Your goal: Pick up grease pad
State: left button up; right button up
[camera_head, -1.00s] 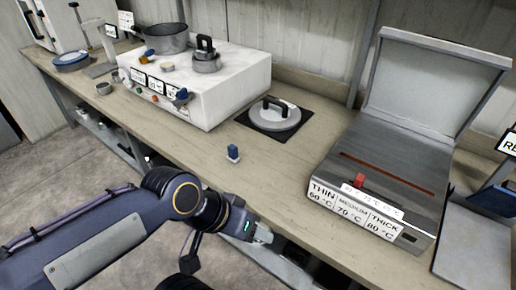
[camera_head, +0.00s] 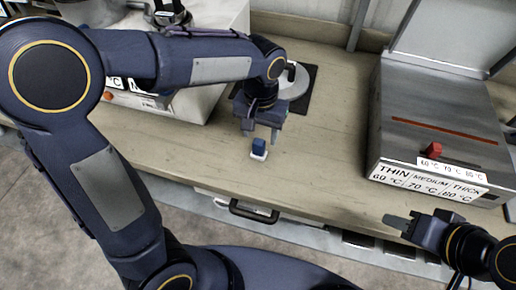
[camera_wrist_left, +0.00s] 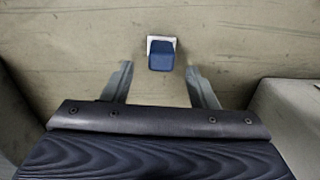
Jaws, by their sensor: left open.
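The grease pad appears to be the small blue block with a white base (camera_head: 259,147), standing on the wooden bench. It also shows in the left wrist view (camera_wrist_left: 161,56), just beyond the fingertips and roughly centred between them. My left gripper (camera_head: 262,134) is open and empty, its fingers pointing down close to the pad. It also shows in the left wrist view (camera_wrist_left: 158,72), with a finger on each side and bare bench between. My right gripper (camera_head: 398,224) is at the bench's front edge at lower right; whether its jaws are apart is unclear.
A grey heater box (camera_head: 430,125) with temperature labels and a red slider stands at right. A round handled lid (camera_head: 294,83) lies on a dark mat behind my left gripper. A white box (camera_head: 222,95) is at left. The bench right of the pad is clear.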

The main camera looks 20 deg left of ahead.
aim_at(259, 141)
pick_arm(q)
jog(key=f, duration=0.5)
jog(key=shift+s+f, duration=0.1)
jog(key=shift+s, duration=0.15)
jog(key=shift+a, duration=0.1)
jog(key=shift+c, duration=0.3)
jog(key=c, duration=1)
